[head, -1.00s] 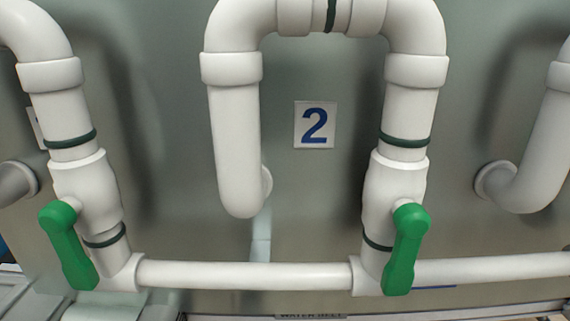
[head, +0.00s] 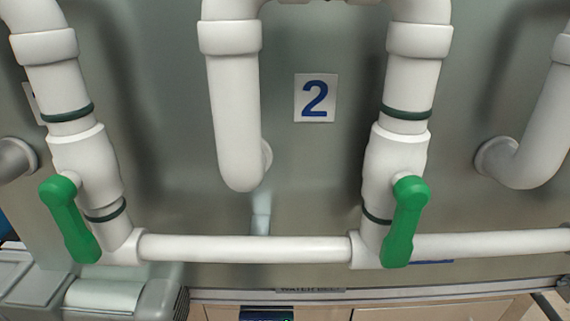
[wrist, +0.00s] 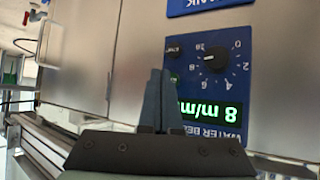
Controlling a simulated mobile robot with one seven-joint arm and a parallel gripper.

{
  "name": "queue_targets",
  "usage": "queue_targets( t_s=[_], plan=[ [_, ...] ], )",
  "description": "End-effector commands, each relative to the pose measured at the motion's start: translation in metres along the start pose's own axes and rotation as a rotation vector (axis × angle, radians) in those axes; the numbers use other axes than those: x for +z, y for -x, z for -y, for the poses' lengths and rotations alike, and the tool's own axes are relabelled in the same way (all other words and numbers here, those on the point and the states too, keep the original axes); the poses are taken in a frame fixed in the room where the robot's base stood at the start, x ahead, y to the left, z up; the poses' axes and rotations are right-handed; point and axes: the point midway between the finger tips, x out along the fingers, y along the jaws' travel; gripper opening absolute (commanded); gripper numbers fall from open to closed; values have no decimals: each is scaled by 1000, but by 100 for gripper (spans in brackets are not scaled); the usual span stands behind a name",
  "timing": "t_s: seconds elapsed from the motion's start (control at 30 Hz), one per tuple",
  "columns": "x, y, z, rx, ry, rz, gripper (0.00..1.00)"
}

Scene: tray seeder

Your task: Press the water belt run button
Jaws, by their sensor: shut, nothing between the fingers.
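The blue water belt panel (wrist: 232,120) shows upside down in the wrist view, on a grey metal front. It has a dial (wrist: 213,60), a lit green display (wrist: 212,111) and a small dark round control (wrist: 174,50) at its left side. A small greenish spot (wrist: 175,78) below that control is partly covered by my fingertips, and I cannot read its label. My gripper (wrist: 160,75) is shut and empty, its tips in front of the panel's left edge. I cannot tell whether they touch it. In the head view only the panel's top edge (head: 262,314) shows.
White pipes (head: 245,249) with green valve handles (head: 404,222) run across the head view, beside a number 2 sign (head: 315,98). Another blue panel (wrist: 208,5) is at the top of the wrist view. A rail (wrist: 45,150) runs at its lower left.

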Motion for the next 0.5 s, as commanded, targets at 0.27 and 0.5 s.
queue_targets(
  t_s=[0.27, 0.5],
  plan=[
    [0, 1, -1, 1, -1, 0, 0],
    [10, 16, -12, 1, 1, 1, 0]
  ],
)
